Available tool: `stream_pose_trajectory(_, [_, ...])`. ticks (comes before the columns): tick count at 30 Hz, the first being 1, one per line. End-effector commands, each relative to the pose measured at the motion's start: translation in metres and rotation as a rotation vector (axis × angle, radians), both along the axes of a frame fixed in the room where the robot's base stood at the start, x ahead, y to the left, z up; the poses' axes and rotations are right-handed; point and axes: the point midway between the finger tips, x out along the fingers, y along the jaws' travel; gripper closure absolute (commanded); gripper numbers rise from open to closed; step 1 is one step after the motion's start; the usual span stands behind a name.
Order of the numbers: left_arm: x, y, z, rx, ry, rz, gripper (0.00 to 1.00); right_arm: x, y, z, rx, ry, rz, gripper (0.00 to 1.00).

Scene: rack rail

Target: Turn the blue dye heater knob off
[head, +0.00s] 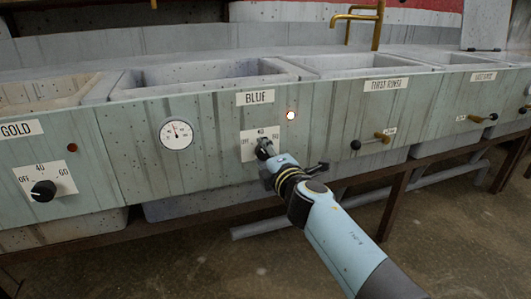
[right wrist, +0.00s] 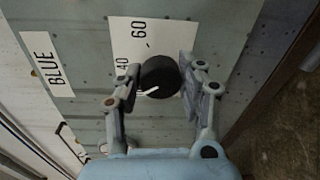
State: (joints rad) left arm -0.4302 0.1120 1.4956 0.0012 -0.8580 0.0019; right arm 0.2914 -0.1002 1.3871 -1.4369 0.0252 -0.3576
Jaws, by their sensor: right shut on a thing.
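The blue dye heater knob (right wrist: 160,76) is black and round, on a white plate (right wrist: 133,38) marked 40 and 60 in the right wrist view. Its white pointer slants to the lower left, on the side of 40 away from 60. In the head view the plate (head: 247,148) shows OFF, 40 and 60 under the BLUE sign (head: 255,98), and the knob (head: 263,152) is partly covered by my gripper. My right gripper (head: 265,155) is shut on the knob, one finger on each side of it. The lamp (head: 291,115) beside the sign glows. My left gripper is out of view.
The gold knob (head: 43,190) is at the left, beside a dark red lamp (head: 71,148). A round dial (head: 176,134) sits between the gold and blue controls. Brass levers (head: 380,137) stick out at the right. Open floor lies in front.

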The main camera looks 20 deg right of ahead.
Motion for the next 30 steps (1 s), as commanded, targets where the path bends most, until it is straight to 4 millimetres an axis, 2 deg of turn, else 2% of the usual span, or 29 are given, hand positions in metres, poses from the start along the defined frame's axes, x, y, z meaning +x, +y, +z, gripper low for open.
stream_pose_trajectory(6, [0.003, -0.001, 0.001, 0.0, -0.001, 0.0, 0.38, -0.001, 0.001, -0.003, -0.185, -0.002, 0.002, 0.94])
stream_pose_trajectory(15, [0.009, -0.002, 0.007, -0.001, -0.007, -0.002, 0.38, -0.001, 0.001, -0.004, -0.373, -0.008, 0.001, 0.94])
stream_pose_trajectory(30, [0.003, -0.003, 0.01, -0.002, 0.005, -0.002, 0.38, -0.002, 0.001, -0.004, -0.469, -0.01, 0.002, 0.94])
